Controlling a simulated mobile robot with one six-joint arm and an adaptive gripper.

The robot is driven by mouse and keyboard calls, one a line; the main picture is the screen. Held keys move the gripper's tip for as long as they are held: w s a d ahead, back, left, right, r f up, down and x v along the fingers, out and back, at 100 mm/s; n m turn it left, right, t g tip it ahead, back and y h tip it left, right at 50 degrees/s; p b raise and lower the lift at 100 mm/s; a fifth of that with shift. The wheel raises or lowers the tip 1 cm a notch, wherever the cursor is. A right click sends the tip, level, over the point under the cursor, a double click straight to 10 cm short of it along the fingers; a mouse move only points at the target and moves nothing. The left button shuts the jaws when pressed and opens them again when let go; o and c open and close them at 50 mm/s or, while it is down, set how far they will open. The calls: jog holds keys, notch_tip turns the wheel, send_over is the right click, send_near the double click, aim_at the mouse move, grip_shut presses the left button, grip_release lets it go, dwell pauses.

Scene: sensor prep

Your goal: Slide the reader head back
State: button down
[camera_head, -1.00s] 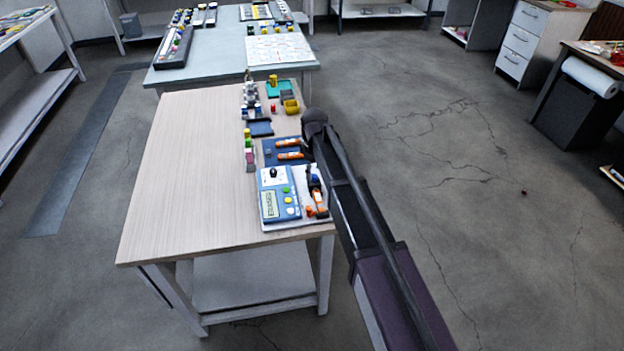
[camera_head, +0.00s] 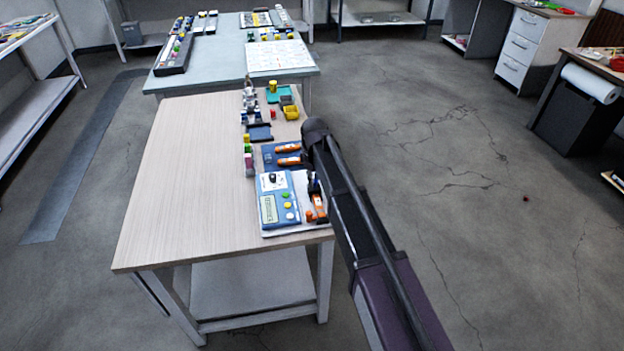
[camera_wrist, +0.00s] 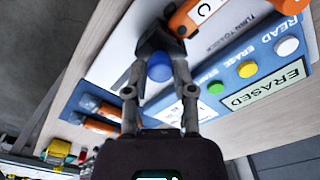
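The blue reader (camera_head: 271,183) lies at the table's near right corner, with an orange cartridge (camera_head: 318,203) on its white right side. In the wrist view the display (camera_wrist: 262,97) reads ERASED, beside green, yellow and white buttons. The cartridge there (camera_wrist: 200,14) is marked C. A dark block, apparently the reader head (camera_wrist: 155,40), is close by the cartridge's end, with a round blue knob (camera_wrist: 160,68) beside it. My gripper (camera_wrist: 160,66) is open, with a finger on each side of the knob and small gaps visible. In the head view my arm largely hides the gripper.
Two orange cartridges lie on a blue tray (camera_head: 270,163) behind the reader; they also show in the wrist view (camera_wrist: 98,115). Small coloured parts and a yellow bin (camera_head: 291,112) stand farther back. The left part of the wooden table (camera_head: 190,180) is clear.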

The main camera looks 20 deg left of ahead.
jog(key=shift+w+a, duration=0.6)
jog(key=shift+w, duration=0.35)
jog(key=shift+w+a, duration=0.65)
jog(key=shift+w, duration=0.35)
jog(key=shift+w+a, duration=0.6)
jog(key=shift+w, duration=0.35)
jog(key=shift+c, duration=2.2)
grip_release()
jog(key=shift+d, duration=0.15)
